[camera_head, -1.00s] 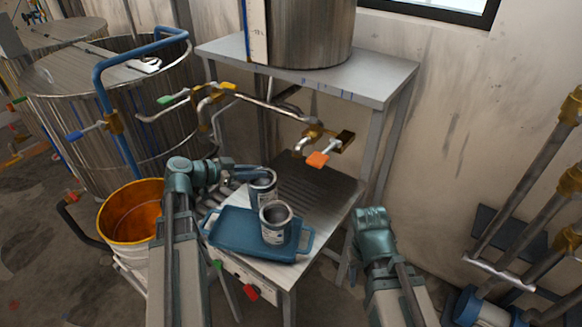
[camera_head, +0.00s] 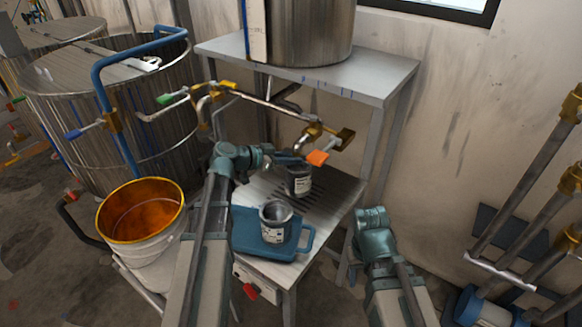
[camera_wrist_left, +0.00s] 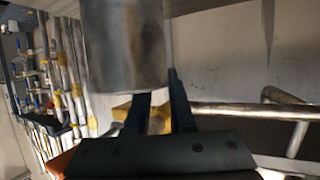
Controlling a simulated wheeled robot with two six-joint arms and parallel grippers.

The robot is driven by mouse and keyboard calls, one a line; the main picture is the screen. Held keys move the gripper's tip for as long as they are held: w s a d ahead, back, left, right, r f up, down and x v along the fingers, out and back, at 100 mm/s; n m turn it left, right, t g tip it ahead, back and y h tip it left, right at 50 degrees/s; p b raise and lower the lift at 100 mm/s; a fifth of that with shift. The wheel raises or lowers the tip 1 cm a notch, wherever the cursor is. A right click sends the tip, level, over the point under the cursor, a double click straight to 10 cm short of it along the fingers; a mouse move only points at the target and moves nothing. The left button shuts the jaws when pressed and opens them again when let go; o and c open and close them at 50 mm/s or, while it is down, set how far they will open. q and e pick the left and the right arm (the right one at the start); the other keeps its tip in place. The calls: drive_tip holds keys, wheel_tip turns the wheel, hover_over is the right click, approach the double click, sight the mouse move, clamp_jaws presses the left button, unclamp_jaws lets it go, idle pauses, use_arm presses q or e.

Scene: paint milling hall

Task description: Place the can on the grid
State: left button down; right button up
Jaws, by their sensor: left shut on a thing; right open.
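My left gripper (camera_head: 290,160) is shut on a grey metal can (camera_head: 299,184) with a pale label. The can is upright over the slotted grid (camera_head: 325,200) of the bench, below the orange-handled tap. I cannot tell whether its bottom touches the grid. In the left wrist view the can (camera_wrist_left: 124,48) is a large grey cylinder at the fingers (camera_wrist_left: 155,108). A second can (camera_head: 275,226) stands upright on the blue tray (camera_head: 245,238) at the bench's front. My right gripper (camera_head: 371,218) is open and empty, right of the bench.
A brass tap with an orange handle (camera_head: 317,158) and its pipes hang close above the held can. An upper shelf (camera_head: 375,75) bears a large metal vessel (camera_head: 310,30). An orange-lined bucket (camera_head: 140,215) stands at the left. The grid's right part is bare.

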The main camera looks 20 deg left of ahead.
use_arm(q)
wheel_tip(320, 180, down, 3)
drive_tip(key=shift+f+b, duration=0.1)
drive_tip(key=shift+b, duration=0.85)
drive_tip(key=c, duration=0.7)
unclamp_jaws()
drive_tip(key=shift+c, duration=0.2)
use_arm(e)
wheel_tip(320, 180, down, 3)
drive_tip(key=shift+r, duration=0.1)
use_arm(q)
drive_tip(key=shift+s+a+r, duration=0.1)
drive_tip(key=shift+r, duration=0.15)
drive_tip(key=p+v, duration=0.5)
drive_tip(key=v, duration=0.6)
drive_tip(key=shift+s+a, duration=0.25)
drive_tip(key=shift+s, duration=0.1)
use_arm(e)
wheel_tip(320, 180, up, 5)
drive_tip(key=shift+f, duration=0.15)
use_arm(q)
drive_tip(key=shift+r, duration=0.1)
